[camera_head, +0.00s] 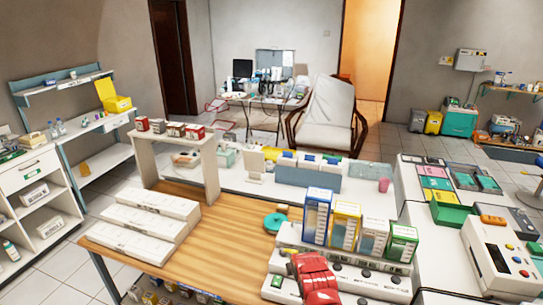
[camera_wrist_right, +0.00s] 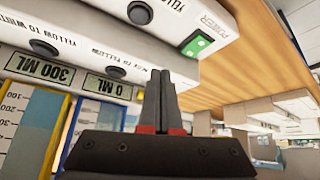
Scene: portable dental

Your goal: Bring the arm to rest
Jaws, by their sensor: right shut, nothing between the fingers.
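My right gripper (camera_wrist_right: 160,88) shows in the right wrist view with its two dark fingers together and nothing between them. It points toward the white stepped dispenser unit (camera_wrist_right: 75,50), whose front has black knobs, "300 ML" and "0 ML" displays and a green button. I cannot tell the exact gap between fingertips and unit. In the head view a red part (camera_head: 315,278) of what looks like my right arm lies over the same unit (camera_head: 285,262); the fingers cannot be made out there. My left gripper is not in view.
Blue (camera_head: 317,214), yellow (camera_head: 345,224), white and green (camera_head: 402,242) scaled boxes stand on the unit. White stepped blocks (camera_head: 150,215) sit at left on the wooden table (camera_head: 215,245). A teal round item (camera_head: 275,222) lies mid-table; bare wood surrounds it on the left.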

